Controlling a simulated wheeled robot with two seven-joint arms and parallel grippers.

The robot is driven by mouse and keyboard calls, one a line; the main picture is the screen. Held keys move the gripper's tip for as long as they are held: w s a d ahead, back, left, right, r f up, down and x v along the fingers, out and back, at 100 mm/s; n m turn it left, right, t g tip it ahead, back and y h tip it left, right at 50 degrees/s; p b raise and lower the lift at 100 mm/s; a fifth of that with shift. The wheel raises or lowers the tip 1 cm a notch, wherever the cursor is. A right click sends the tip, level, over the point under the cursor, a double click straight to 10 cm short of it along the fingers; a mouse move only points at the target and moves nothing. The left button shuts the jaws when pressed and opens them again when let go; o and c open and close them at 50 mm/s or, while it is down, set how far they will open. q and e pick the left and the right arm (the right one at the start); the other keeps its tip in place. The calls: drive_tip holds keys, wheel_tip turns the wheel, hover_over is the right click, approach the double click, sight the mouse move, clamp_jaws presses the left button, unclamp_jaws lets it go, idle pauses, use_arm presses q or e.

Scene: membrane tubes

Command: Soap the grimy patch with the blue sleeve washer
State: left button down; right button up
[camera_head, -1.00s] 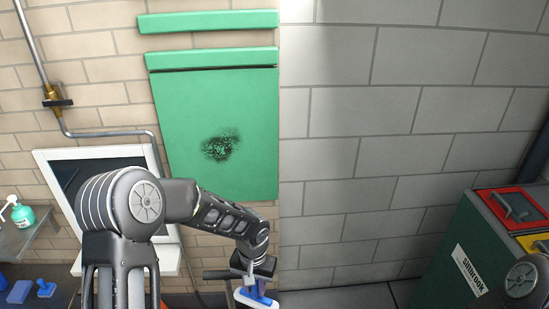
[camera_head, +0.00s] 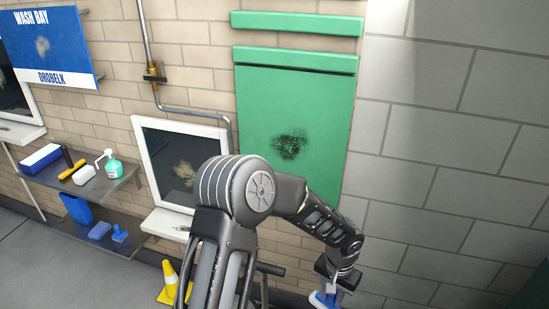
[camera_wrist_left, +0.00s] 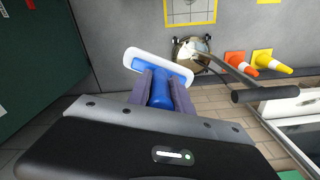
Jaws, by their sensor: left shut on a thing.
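My left gripper (camera_wrist_left: 160,88) is shut on the blue handle of a sleeve washer (camera_wrist_left: 158,65), which has a white pad with a blue middle. In the head view the washer (camera_head: 322,299) is at the bottom edge, partly cut off, below the green panel (camera_head: 300,95) and apart from it. A dark speckled grimy patch (camera_head: 289,145) is on the green panel. A brownish smudge (camera_head: 185,172) shows on the framed window, and a pale smudge (camera_head: 42,46) on the blue sign. My right gripper is not in view.
A shelf (camera_head: 75,185) at left holds a green soap bottle (camera_head: 111,165) and several tools. A yellow cone (camera_head: 170,280) stands on the floor below the window. A pipe (camera_head: 150,72) runs down the brick wall.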

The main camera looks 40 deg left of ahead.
use_arm(q)
drive_tip(key=w+a+r+n+t+b, duration=0.2)
drive_tip(key=w+a+r+t+b, duration=0.9)
drive_tip(key=w, duration=0.3)
drive_tip(key=s+a+r+n+t+y+b, duration=0.2)
drive_tip(key=a+r+t+y+b, duration=0.1)
drive_tip(key=a+r, duration=0.5)
drive_tip(key=s+a+r+n+t+y+b, duration=0.2)
drive_tip(key=a+r+y+b, duration=0.1)
drive_tip(key=a+r, duration=0.5)
wheel_tip(320, 180, up, 2)
drive_tip(key=shift+s+a+r+n+t, duration=0.2)
drive_tip(key=shift+n+t, duration=0.1)
drive_tip(key=shift+t, duration=0.1)
drive_tip(key=shift+w, duration=0.1)
drive_tip(key=p+x, duration=0.1)
drive_tip(key=x, duration=0.4)
drive_tip(key=shift+w+a+f, duration=0.1)
drive_tip(key=shift+w, duration=0.3)
